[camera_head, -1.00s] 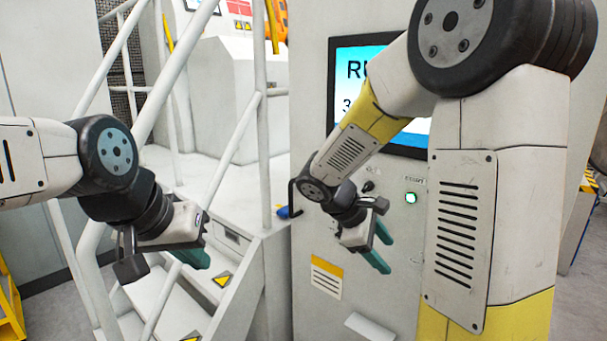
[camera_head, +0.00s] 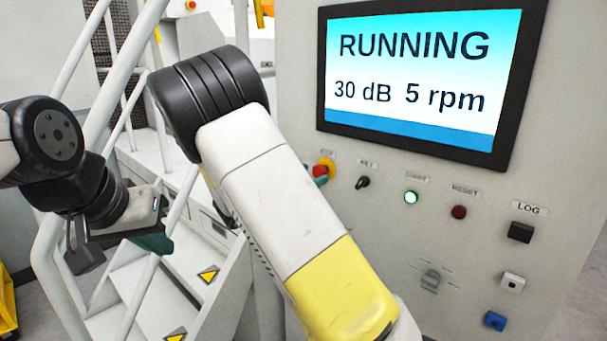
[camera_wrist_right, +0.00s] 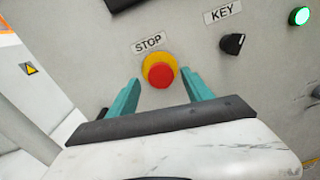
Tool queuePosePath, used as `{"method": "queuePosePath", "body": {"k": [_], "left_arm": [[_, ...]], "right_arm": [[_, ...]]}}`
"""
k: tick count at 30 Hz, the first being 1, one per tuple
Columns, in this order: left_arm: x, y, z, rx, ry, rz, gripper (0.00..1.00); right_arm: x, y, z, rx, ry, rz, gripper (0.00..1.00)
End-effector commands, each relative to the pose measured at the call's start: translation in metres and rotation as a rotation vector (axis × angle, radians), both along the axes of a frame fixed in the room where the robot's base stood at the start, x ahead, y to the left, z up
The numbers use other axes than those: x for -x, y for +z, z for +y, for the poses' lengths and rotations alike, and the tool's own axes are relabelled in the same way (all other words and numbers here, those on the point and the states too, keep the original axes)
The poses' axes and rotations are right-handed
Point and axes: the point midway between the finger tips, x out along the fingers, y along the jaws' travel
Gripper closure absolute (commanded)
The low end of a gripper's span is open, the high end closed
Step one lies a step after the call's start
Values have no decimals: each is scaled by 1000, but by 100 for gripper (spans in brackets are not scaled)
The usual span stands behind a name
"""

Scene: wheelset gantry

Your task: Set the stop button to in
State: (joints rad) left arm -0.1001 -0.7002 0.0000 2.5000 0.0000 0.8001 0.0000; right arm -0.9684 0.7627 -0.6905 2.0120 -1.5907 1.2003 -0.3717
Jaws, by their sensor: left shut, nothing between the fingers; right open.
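The stop button is a red round cap on a yellow collar (camera_wrist_right: 158,72), under a STOP label in the right wrist view. The red cap stands out from the collar. In the head view the button (camera_head: 326,165) shows just past my right arm. My open right gripper (camera_wrist_right: 162,80) faces the panel, one teal finger on each side of the button; I cannot tell whether they touch it. In the head view my right arm hides most of that gripper. My left gripper (camera_head: 153,242) is shut and empty, at the left by the stair rail.
The panel screen (camera_head: 420,80) reads RUNNING, 30 dB, 5 rpm. Right of the button are a key switch (camera_head: 363,182), a lit green button (camera_head: 411,197), a dark red reset button (camera_head: 459,212) and a black LOG button (camera_head: 520,232). White stair rails (camera_head: 150,290) stand at the left.

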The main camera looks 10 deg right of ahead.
Motion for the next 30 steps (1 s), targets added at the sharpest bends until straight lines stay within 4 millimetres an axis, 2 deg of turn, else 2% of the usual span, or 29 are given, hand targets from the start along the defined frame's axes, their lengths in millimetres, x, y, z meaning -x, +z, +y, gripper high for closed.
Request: {"method": "queuePosePath", "body": {"k": [6,14,16,24,30], "left_arm": [[0,0,0,0,0,0,100],[0,0,0,0,0,0,100],[0,0,0,0,0,0,100],[0,0,0,0,0,0,100],[0,0,0,0,0,0,100]], "right_arm": [[-12,0,-17,-1,-1,1,41],[-13,0,-19,-2,0,1,41],[-13,0,-19,-2,0,1,49],[-13,-1,-19,-2,0,1,100],[-13,-1,-19,-2,-1,1,100]]}}
